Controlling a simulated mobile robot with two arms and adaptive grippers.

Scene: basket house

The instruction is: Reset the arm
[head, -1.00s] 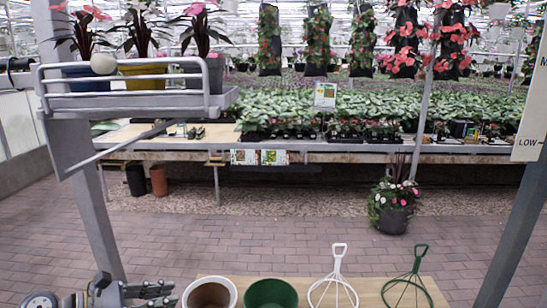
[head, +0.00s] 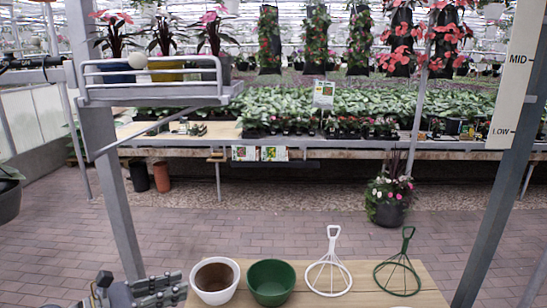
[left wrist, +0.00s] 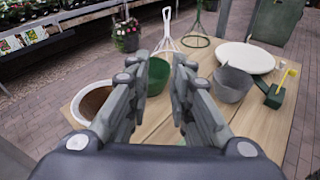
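My left gripper (head: 158,288) is at the lower left of the head view, beside the white pot at the left end of the wooden table. In the left wrist view its two fingers (left wrist: 158,85) stand apart with a gap between them, open and empty, above the table. The table and the green pot show beyond the fingers. My right gripper is not in either view.
On the wooden table (head: 345,290) stand a white pot with soil (head: 230,293), a green pot (head: 271,283), a white wire hanger (head: 328,270) and a green one (head: 398,273). The left wrist view adds a grey pot (left wrist: 232,84), a white disc (left wrist: 245,57) and a green-yellow tool (left wrist: 277,92). A post (head: 105,150) carries a shelf (head: 150,95).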

